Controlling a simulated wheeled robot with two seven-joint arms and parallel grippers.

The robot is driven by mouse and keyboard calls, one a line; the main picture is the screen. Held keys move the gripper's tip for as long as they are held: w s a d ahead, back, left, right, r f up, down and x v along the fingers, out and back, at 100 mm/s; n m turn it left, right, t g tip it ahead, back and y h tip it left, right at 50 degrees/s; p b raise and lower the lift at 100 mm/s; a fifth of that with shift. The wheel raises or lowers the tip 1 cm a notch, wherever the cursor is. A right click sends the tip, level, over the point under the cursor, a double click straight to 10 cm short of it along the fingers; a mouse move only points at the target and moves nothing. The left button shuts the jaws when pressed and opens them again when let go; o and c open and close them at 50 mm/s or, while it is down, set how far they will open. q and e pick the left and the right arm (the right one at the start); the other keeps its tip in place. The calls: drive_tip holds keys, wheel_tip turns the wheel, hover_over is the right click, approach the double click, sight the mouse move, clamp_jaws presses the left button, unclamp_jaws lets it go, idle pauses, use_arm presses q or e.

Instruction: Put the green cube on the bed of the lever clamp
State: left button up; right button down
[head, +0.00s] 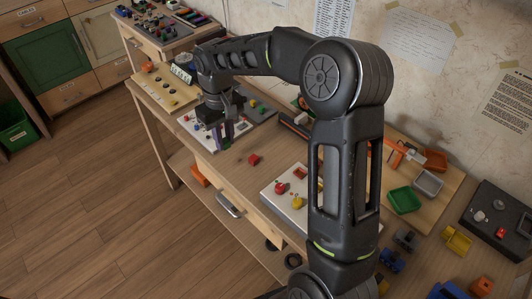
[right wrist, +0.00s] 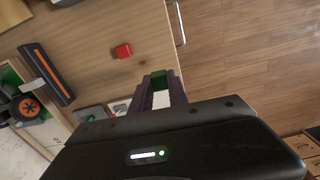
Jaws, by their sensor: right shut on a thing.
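My right gripper (head: 222,140) is over the near edge of a white board at the back left of the bench. In the right wrist view, its fingers (right wrist: 160,84) are shut on the green cube (right wrist: 158,77), which shows between their tips. In the head view I cannot make out the cube at the fingers. I cannot pick out the lever clamp with certainty; an orange piece (head: 398,150) on the wooden board at the right may be part of it, and my arm hides some of that area. My left gripper is not in view.
A red block (head: 254,160) lies on the bare bench and also shows in the right wrist view (right wrist: 123,51). A white panel (head: 268,193) with red and yellow knobs stands nearer. Green (head: 404,200) and grey (head: 429,182) trays are at the right. My right arm crosses the bench.

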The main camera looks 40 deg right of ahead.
drive_tip(key=s+d+r, duration=0.1)
drive_tip(key=s+d, duration=0.1)
drive_tip(key=d, duration=0.3)
drive_tip(key=s+d+r, duration=0.1)
drive_tip(key=d, duration=0.5)
drive_tip(key=shift+s+d+r+n, duration=0.15)
drive_tip(key=shift+s+r+n, duration=0.1)
drive_tip(key=shift+s+n, duration=0.1)
hover_over(266, 154)
drive_tip(key=shift+f, duration=3.15)
wheel_tip(266, 154, down, 4)
drive_tip(key=shift+r+p, duration=0.15)
drive_tip(key=shift+p, duration=0.25)
